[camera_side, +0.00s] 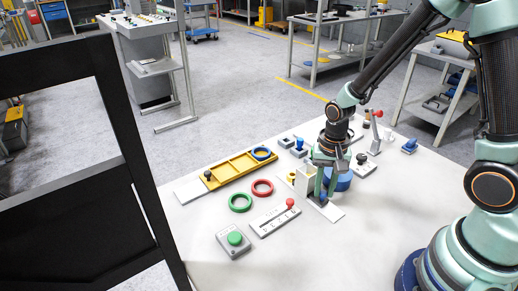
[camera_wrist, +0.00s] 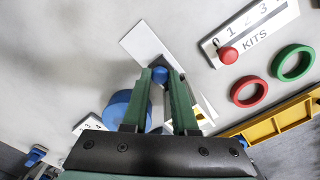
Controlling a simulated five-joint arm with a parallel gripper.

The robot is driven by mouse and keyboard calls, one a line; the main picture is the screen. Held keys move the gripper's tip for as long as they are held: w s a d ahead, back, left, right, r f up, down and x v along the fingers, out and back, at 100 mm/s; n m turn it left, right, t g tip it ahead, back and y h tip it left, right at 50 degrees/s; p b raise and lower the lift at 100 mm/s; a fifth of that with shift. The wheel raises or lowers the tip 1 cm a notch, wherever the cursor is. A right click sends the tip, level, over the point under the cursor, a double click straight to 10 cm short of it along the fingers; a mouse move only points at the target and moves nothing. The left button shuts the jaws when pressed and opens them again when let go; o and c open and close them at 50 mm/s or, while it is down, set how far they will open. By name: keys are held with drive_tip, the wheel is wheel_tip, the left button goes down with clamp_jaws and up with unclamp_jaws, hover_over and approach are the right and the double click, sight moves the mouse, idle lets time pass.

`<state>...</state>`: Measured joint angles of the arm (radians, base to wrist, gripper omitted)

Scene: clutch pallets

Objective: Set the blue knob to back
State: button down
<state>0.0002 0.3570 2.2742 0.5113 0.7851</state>
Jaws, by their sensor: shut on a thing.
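My gripper (camera_side: 323,197) reaches down to the white table at the centre right. In the wrist view its two green fingers (camera_wrist: 160,76) are shut on a small blue knob (camera_wrist: 160,73), which shows between the fingertips. The knob stands at a white plate (camera_wrist: 142,42), also seen in the side view (camera_side: 335,212). In the side view the fingers hide the knob, so I cannot tell its setting there.
A larger blue cylinder (camera_side: 341,182) stands close beside my fingers. A red ring (camera_side: 262,188), a green ring (camera_side: 240,202), a slider plate marked KITS (camera_side: 272,221), a green button box (camera_side: 234,241) and a yellow tray (camera_side: 232,171) lie left. The front of the table is clear.

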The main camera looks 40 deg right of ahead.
idle(0.7)
drive_tip(key=shift+s, duration=3.15)
drive_tip(key=c, duration=1)
unclamp_jaws()
drive_tip(key=shift+r, duration=0.1)
drive_tip(key=shift+w+r, duration=0.1)
drive_tip(key=shift+r, duration=0.5)
wheel_tip(320, 180, up, 11)
drive_tip(key=shift+f, duration=0.15)
